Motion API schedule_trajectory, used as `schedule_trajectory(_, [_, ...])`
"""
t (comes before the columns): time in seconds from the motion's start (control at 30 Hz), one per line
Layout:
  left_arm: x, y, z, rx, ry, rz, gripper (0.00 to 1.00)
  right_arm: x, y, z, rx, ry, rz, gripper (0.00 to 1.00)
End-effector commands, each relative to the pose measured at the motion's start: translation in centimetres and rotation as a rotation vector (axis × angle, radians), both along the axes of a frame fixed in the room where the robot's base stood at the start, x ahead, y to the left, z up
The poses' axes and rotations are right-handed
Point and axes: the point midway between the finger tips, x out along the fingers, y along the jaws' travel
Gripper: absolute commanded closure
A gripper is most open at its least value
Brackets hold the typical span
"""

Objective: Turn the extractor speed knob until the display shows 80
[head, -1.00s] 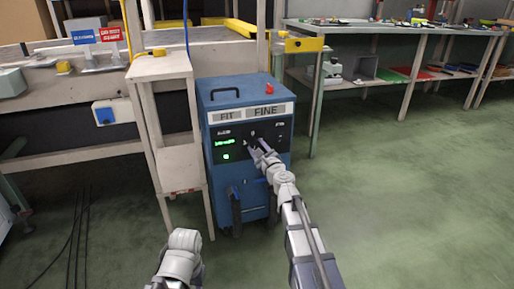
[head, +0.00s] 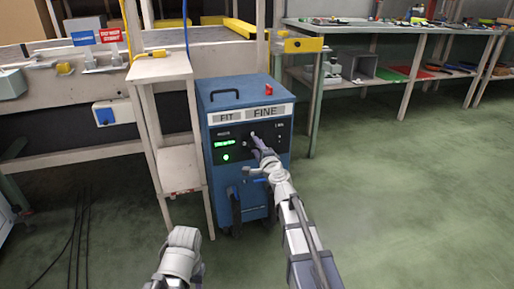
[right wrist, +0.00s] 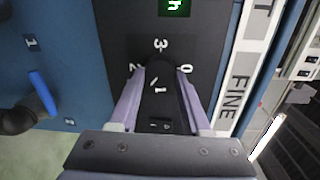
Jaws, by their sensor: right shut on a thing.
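The blue extractor cabinet (head: 238,190), labelled FIT and FINE, stands in the middle of the head view. Its black panel carries a lit green display (head: 225,143), too small to read there. In the right wrist view only part of a green character on the display (right wrist: 174,5) shows at the top edge. My right gripper (head: 257,142) is at the panel, right of the display. In the right wrist view its two fingers are shut on the black knob (right wrist: 161,78), one on each side. White numerals surround the knob.
A narrow wooden stand (head: 160,68) is close on the cabinet's left. A handle (head: 225,93) and a small red part (head: 269,88) are on the cabinet top. A workbench (head: 400,28) stands behind at the right. The green floor at the right is clear.

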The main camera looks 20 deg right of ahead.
Motion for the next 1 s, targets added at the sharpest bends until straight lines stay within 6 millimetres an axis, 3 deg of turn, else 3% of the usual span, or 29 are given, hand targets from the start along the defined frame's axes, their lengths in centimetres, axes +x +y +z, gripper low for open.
schedule_trajectory(0.5, [0.00, 0.00, 0.18, 0.000, 0.000, 0.000, 0.53, -0.09, 0.17, 0.10, -0.379, -0.013, 0.002, 1.00])
schedule_trajectory(1.0, [0.00, 0.00, 0.20, 0.000, 0.000, 0.000, 0.53, -0.10, 0.22, 0.13, -0.489, -0.016, 0.003, 1.00])
